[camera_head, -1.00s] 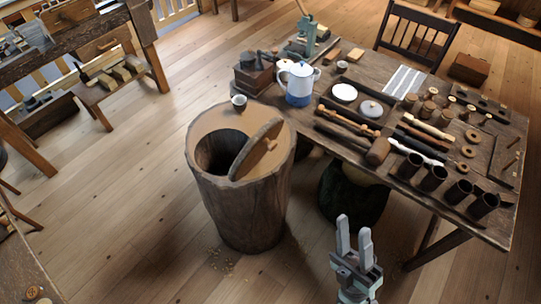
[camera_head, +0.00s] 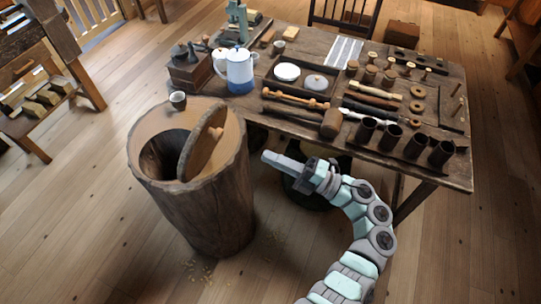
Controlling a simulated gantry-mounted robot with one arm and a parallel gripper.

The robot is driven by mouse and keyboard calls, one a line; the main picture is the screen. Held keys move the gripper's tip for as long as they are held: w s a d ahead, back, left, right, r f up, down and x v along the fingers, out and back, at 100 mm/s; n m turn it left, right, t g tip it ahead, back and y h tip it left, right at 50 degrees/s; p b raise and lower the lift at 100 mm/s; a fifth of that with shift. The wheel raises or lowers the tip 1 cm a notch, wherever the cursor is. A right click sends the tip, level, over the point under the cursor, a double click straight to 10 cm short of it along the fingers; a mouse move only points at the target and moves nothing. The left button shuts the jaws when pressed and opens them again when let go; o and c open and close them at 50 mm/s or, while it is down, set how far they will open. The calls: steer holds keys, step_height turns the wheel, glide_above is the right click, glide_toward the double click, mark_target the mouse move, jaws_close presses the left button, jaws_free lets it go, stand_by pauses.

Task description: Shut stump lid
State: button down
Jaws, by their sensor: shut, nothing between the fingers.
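The stump (camera_head: 205,213) is a tall hollow wooden trunk standing on the floor at left centre. Its round wooden lid (camera_head: 196,155) is tilted up on edge at the right part of the opening, with a small knob on its face. The dark hollow (camera_head: 161,156) shows to the left of the lid. My gripper (camera_head: 267,157) is to the right of the stump's rim, apart from it, with its fingers together and pointing left toward the lid. Nothing shows between the fingers.
A workbench (camera_head: 455,172) behind and right carries a white-and-blue pot (camera_head: 239,72), a mallet (camera_head: 332,122), dark cups and spools. A dark round container stands under the bench behind my gripper.

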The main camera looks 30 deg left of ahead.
steer(key=x, duration=1.1)
steer(key=shift+r, duration=0.1)
